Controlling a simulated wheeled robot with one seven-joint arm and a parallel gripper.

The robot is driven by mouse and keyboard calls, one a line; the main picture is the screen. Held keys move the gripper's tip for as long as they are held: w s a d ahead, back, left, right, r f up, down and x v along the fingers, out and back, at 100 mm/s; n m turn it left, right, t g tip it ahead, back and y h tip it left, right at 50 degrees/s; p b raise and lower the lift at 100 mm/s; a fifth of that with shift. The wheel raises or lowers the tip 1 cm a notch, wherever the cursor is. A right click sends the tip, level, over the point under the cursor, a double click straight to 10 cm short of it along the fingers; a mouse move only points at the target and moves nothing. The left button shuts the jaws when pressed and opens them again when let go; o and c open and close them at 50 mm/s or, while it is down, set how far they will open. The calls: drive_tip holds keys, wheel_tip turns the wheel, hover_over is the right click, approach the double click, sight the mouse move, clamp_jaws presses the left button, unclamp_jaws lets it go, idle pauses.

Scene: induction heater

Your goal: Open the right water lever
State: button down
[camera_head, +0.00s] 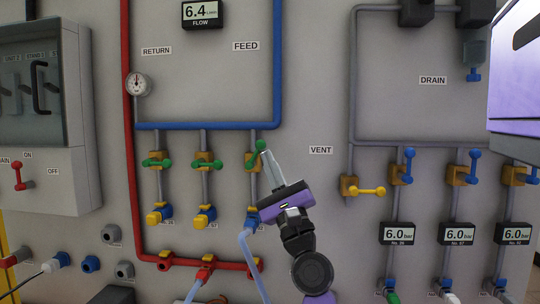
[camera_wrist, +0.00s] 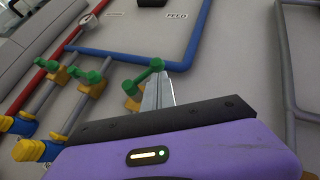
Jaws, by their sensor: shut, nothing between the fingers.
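The right water lever (camera_head: 255,155) is green and sits on a yellow valve body on the rightmost pipe under the blue feed pipe. Its handle slants up to the right, unlike the other two green levers, which lie about level. It also shows in the wrist view (camera_wrist: 143,78). My gripper (camera_head: 267,153) is shut and empty. Its fingertips are at the lever, just right of its handle; the wrist view shows them (camera_wrist: 160,76) beside and below the knob. I cannot tell whether they touch it.
The middle green lever (camera_head: 207,164) and left green lever (camera_head: 156,162) are to the left. A yellow vent lever (camera_head: 367,191) and several blue levers are to the right. A red pipe (camera_head: 128,150) frames the left side. The wall between the feed and drain pipes is mostly clear.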

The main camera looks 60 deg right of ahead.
drive_tip(key=n+y+p, duration=0.2)
drive_tip(key=r+n+y+p, duration=0.1)
drive_tip(key=n+y+p, duration=0.1)
drive_tip(key=w+r+n+y+p, duration=0.1)
drive_tip(key=n+y+p, duration=0.1)
drive_tip(key=n+y, duration=0.1)
drive_tip(key=shift+a+r+p, duration=0.1)
drive_tip(key=shift+a+p, duration=0.15)
drive_tip(key=shift+p, duration=0.05)
drive_tip(key=shift+r, duration=0.15)
idle(0.4)
